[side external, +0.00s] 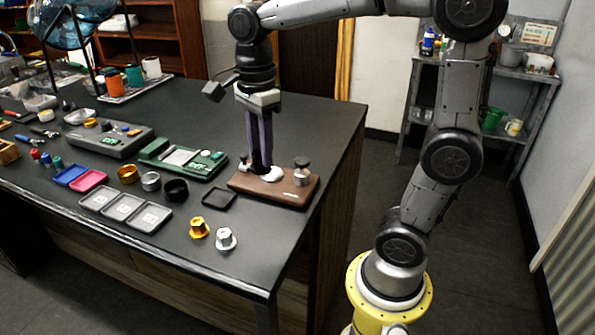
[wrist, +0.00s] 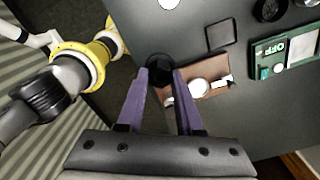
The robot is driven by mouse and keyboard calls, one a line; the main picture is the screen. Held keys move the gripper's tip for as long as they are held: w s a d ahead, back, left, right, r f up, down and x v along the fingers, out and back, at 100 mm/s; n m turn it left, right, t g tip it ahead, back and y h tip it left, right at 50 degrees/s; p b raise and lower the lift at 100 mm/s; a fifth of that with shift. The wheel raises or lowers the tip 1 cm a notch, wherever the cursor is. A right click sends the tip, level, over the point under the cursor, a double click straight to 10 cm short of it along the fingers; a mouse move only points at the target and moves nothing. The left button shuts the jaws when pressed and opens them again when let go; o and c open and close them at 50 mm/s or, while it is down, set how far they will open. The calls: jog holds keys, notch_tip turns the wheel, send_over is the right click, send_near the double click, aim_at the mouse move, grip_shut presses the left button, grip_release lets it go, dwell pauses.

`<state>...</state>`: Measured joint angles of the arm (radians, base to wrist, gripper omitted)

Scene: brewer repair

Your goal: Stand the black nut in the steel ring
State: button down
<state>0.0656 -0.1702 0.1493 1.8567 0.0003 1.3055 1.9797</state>
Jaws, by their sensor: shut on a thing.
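My gripper (wrist: 160,74) is shut on the black nut (wrist: 158,66), a dark faceted piece between the purple fingertips in the wrist view. In the side view my gripper (side external: 262,170) points down over the brown board, and the nut is hard to make out against the dark fingers. The steel ring (side external: 150,181) lies on the table to the left of my gripper in the side view, between a brass ring (side external: 128,174) and a black ring (side external: 176,190).
The brown board (side external: 250,183) carries a white disc and a steel knob (side external: 301,172). A gold nut (side external: 199,228) and a silver nut (side external: 225,238) stand near the front edge. A green scale (side external: 205,170), a grey three-part tray (side external: 124,208) and a small black tray (side external: 219,197) lie nearby.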

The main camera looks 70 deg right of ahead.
jog(key=w+d+f+m, duration=0.35)
jog(key=w+d, duration=0.25)
jog(key=d, duration=0.3)
jog(key=shift+m, duration=0.35)
jog(key=shift+s+d+f, duration=0.15)
jog(key=shift+d+f, duration=0.75)
jog(key=shift+f, duration=0.35)
jog(key=shift+s+d+f, duration=0.1)
jog(key=shift+d+f, duration=0.8)
jog(key=shift+f, duration=0.4)
jog(key=shift+s+d+f, duration=0.15)
jog(key=shift+d+f, duration=0.75)
jog(key=shift+f, duration=0.35)
jog(key=shift+f, duration=0.8)
jog(key=shift+c, duration=0.4)
grip_release()
jog(key=shift+r, duration=0.1)
notch_tip(320, 180, up, 7)
jog(key=shift+r, duration=0.15)
